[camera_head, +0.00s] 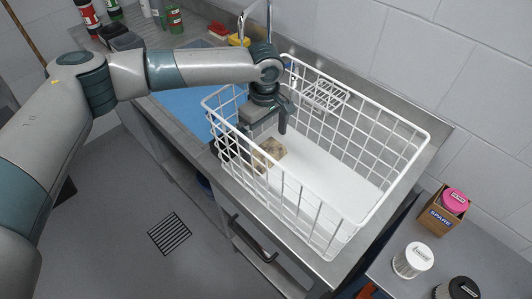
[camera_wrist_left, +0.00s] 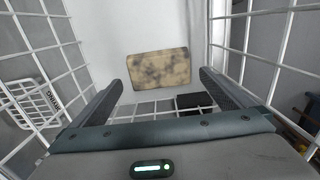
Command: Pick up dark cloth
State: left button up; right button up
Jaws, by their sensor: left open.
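My left gripper (camera_head: 264,124) points down into the basket above these, open and empty. In the left wrist view its fingers (camera_wrist_left: 160,84) are wide apart, the black item beside the right finger. My right gripper is not in view.
The white wire basket (camera_head: 345,218) surrounds my left gripper with tall sides. A small wire caddy (camera_head: 326,96) hangs on its back wall. Its right half is clear. A cardboard box (camera_head: 443,214) and a white filter (camera_head: 412,260) stand on the counter at right.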

aim_at(271, 146)
pick_arm(q)
jog(key=shift+f+p, duration=0.4)
jog(key=shift+p, duration=0.1)
notch_tip(271, 146, down, 4)
jog(key=shift+d+r+p, duration=0.1)
jog(key=shift+d+p, duration=0.05)
jog(key=shift+p, duration=0.75)
jog(key=shift+f, duration=0.3)
jog(key=c, duration=0.7)
jog(key=shift+r, duration=0.15)
jog(key=shift+c, duration=0.2)
